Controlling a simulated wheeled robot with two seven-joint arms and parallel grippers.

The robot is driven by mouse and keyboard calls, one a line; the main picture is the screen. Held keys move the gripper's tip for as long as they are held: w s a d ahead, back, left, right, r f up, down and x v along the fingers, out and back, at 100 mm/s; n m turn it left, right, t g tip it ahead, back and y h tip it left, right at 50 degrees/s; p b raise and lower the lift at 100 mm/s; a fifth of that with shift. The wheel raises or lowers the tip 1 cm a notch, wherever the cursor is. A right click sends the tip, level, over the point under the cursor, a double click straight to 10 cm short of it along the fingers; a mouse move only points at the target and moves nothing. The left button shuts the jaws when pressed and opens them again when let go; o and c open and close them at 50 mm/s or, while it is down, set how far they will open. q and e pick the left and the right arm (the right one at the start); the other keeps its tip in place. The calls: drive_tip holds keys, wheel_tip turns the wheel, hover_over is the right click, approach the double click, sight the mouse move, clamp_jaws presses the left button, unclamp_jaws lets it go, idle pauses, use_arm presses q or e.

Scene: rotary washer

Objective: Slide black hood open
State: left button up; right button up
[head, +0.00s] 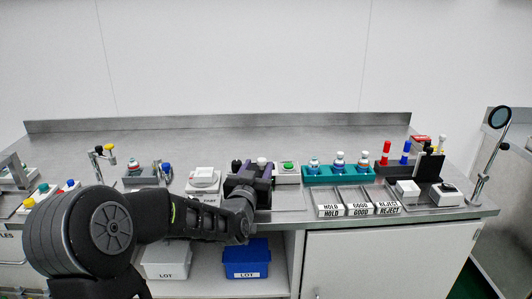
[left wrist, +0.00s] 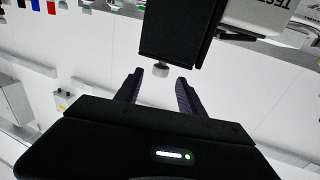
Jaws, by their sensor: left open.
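In the left wrist view the black hood (left wrist: 175,32) is a dark box at the top of the picture, with a small pale knob (left wrist: 161,71) on its near edge. My left gripper (left wrist: 158,84) is open, its two dark fingers on either side of the knob with gaps showing; I see no firm contact. In the head view my left gripper (head: 252,170) is over the middle of the bench, and it and its arm hide most of the hood. My right gripper is not in view.
A white device (head: 203,180) stands left of my gripper and a green-button box (head: 288,170) right of it. A teal rack (head: 340,177) with several bottles and labelled trays (head: 358,203) stand further right. The back of the steel bench (head: 220,132) is clear.

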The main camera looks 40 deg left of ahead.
use_arm(q)
drive_tip(key=shift+p+x, duration=0.75)
drive_tip(key=shift+x, duration=3.05)
drive_tip(key=shift+c, duration=0.5)
clamp_jaws()
